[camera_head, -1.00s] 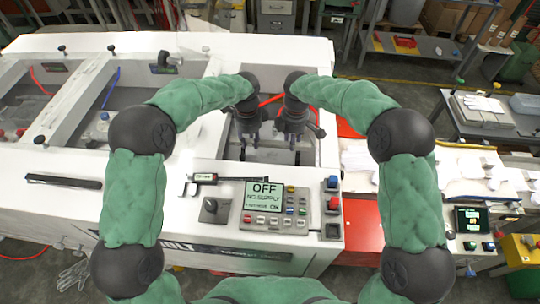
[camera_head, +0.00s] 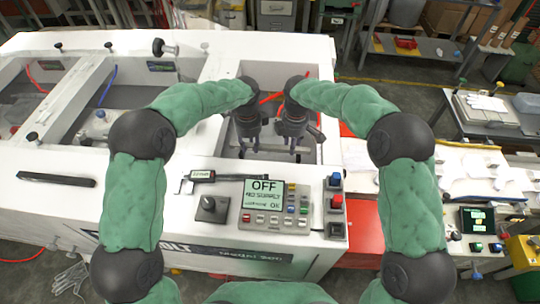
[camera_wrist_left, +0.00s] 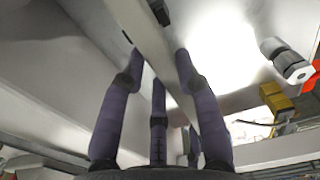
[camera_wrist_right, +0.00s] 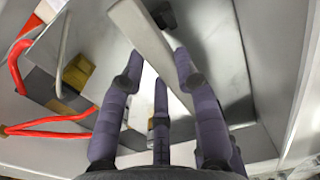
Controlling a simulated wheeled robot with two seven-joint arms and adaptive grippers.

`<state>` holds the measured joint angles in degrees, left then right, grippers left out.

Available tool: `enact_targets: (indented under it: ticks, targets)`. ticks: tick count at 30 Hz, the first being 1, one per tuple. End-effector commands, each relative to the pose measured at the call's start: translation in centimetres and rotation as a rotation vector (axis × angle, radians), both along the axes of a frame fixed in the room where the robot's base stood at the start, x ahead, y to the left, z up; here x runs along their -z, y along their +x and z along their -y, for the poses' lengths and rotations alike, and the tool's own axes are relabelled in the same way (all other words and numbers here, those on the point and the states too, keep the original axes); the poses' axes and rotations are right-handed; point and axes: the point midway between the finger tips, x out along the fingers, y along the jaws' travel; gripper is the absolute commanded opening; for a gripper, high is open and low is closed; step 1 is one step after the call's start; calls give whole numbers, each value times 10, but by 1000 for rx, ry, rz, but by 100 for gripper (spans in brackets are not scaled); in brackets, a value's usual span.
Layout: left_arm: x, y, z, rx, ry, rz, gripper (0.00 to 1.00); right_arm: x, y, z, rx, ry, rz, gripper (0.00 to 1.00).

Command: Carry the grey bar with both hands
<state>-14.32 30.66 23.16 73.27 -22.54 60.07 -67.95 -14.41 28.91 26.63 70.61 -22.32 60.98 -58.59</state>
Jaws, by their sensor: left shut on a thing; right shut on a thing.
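The grey bar runs between the fingers of my left gripper (camera_wrist_left: 160,70) in the left wrist view, where its pale length (camera_wrist_left: 148,32) slants past the fingertips. The bar (camera_wrist_right: 140,32) also lies between the fingers of my right gripper (camera_wrist_right: 158,70) in the right wrist view. Both grippers are shut on it. In the head view my left gripper (camera_head: 249,146) and right gripper (camera_head: 292,146) hang side by side, pointing down over an opening in the white machine. The bar cannot be made out clearly there.
The white machine (camera_head: 185,145) surrounds the opening with raised edges. Its control panel (camera_head: 262,205), reading OFF, is in front of the grippers. A black handle (camera_head: 56,179) lies at the left. Red hoses (camera_wrist_right: 18,62) and a yellow part (camera_wrist_right: 79,71) show near the right gripper.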

Motion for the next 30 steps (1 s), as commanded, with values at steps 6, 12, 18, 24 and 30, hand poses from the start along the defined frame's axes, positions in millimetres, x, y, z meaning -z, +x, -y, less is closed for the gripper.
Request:
enact_targets:
  ticks: [6, 12, 18, 24, 30]
  targets:
    - [12, 0, 0, 0, 0, 0, 0, 12, 0, 0, 0, 0, 1, 0]
    - [22, 0, 0, 0, 0, -1, 0, 22, 0, 0, 0, -1, 0, 0]
    - [27, -3, 0, 1, 2, -10, 56, 25, -2, 1, -1, -3, -8, 56]
    - [27, -3, 1, 2, 2, -11, 56, 26, -3, 0, -2, -3, -10, 56]
    - [25, -3, 1, 2, 0, -8, 56, 26, -3, 0, -2, -2, -10, 56]
